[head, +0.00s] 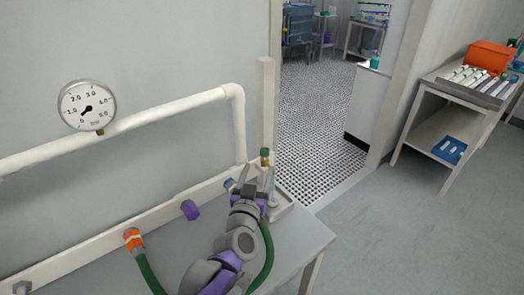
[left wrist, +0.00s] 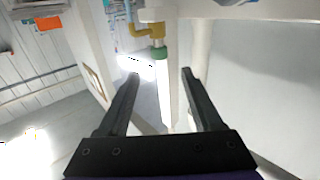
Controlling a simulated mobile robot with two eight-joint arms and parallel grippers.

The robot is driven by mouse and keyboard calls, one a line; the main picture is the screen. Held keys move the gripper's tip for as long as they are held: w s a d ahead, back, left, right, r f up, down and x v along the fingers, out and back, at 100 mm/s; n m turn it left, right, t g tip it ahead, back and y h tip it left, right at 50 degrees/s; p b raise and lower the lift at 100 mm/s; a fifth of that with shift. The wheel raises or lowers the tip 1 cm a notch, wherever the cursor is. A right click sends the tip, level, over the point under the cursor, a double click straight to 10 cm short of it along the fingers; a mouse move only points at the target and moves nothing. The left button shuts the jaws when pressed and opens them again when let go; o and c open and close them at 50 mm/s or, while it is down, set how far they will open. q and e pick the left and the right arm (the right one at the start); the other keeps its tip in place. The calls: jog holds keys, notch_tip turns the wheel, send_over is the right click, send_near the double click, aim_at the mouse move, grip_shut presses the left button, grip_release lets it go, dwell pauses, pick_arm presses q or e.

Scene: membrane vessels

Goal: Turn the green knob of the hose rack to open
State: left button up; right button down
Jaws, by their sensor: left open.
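The green knob (head: 265,154) sits on a small brass fitting at the right end of the white hose rack (head: 80,254). In the left wrist view the green piece (left wrist: 158,53) shows beside a yellow brass elbow, beyond the fingertips and roughly between them. My left gripper (head: 257,176) is open, its two fingers spread and pointing toward the knob. In the left wrist view the gap between its fingers (left wrist: 160,76) holds nothing gripped. In the head view the gripper hides part of the rack's end. My right gripper is not in view.
An orange coupling (head: 133,237) with a green hose (head: 268,255) and a purple fitting (head: 189,209) are on the rack. A pressure gauge (head: 87,105) sits on the white pipe (head: 170,116) above. A doorway opens behind; a cart (head: 426,135) stands right.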

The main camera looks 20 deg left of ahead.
aim_at(264, 153)
pick_arm(q)
jog(key=w, duration=0.6)
jog(key=w+p, duration=0.1)
jog(key=w, duration=0.2)
jog(key=shift+w+a, duration=0.3)
jog(key=shift+w, duration=0.05)
grip_shut()
